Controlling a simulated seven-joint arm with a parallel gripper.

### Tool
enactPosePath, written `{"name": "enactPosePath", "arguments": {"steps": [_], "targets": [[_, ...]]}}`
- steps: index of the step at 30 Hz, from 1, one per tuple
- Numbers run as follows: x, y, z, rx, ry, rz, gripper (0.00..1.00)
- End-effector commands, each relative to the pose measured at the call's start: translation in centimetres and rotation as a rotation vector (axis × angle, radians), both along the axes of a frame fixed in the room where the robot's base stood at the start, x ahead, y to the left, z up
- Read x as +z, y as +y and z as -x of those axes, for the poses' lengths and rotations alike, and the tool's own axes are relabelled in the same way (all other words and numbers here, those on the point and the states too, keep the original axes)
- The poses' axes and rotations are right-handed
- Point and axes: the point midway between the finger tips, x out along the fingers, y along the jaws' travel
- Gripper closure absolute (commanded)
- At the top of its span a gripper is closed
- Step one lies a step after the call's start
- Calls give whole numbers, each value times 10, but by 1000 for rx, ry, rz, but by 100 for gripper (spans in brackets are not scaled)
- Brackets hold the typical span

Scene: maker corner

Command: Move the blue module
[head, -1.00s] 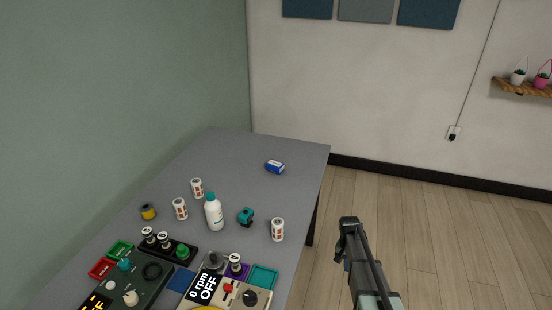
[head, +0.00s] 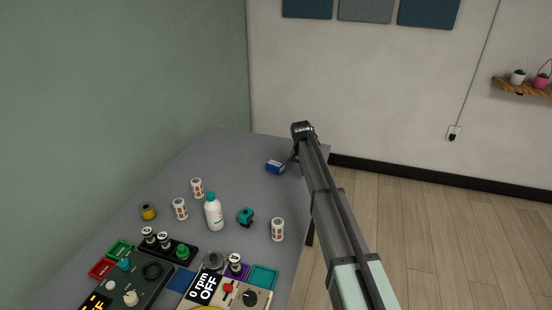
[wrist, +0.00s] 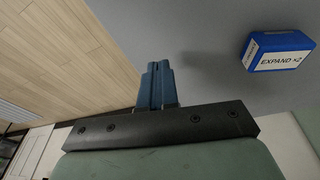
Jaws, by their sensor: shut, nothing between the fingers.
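The blue module (head: 275,167) lies on the grey table near its far right corner. It is a small blue block with a white label, and in the wrist view the module (wrist: 279,51) shows the text "EXPAND ×2". My gripper (wrist: 158,68) is shut and empty, its two blue fingers together. In the wrist view it is left of the module and apart from it. In the head view my arm reaches up over the right edge of the table, its end beside the module; the fingertips are mostly hidden there by the arm.
On the grey table (head: 240,160), a white bottle (head: 213,214), a teal device (head: 246,217), a yellow-and-dark roll (head: 148,212) and several labelled cylinders (head: 277,229) stand nearer. Control panels and coloured trays (head: 264,277) fill the near end. The table around the module is clear.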

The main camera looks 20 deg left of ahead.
Motion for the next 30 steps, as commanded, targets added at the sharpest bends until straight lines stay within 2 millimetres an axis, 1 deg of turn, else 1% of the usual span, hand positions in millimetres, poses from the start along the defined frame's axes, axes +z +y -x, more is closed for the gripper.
{"name": "enactPosePath", "arguments": {"steps": [1, 3, 6, 9, 10, 12, 15, 20, 26, 30], "targets": [[0, 25, 7, 34, 6, -6, 100], [-1, 55, 17, 79, 15, -18, 100], [-1, 93, 32, 135, 26, -30, 100], [-1, 121, 45, 177, 35, -40, 100], [-1, 127, 47, 187, 37, -42, 100], [-1, 136, 52, 201, 40, -46, 100], [-1, 142, 54, 210, 42, -48, 100], [-2, 143, 46, 211, 43, -48, 100], [-1, 144, 23, 211, 43, -48, 100], [-1, 144, 0, 210, 43, -48, 100]]}}
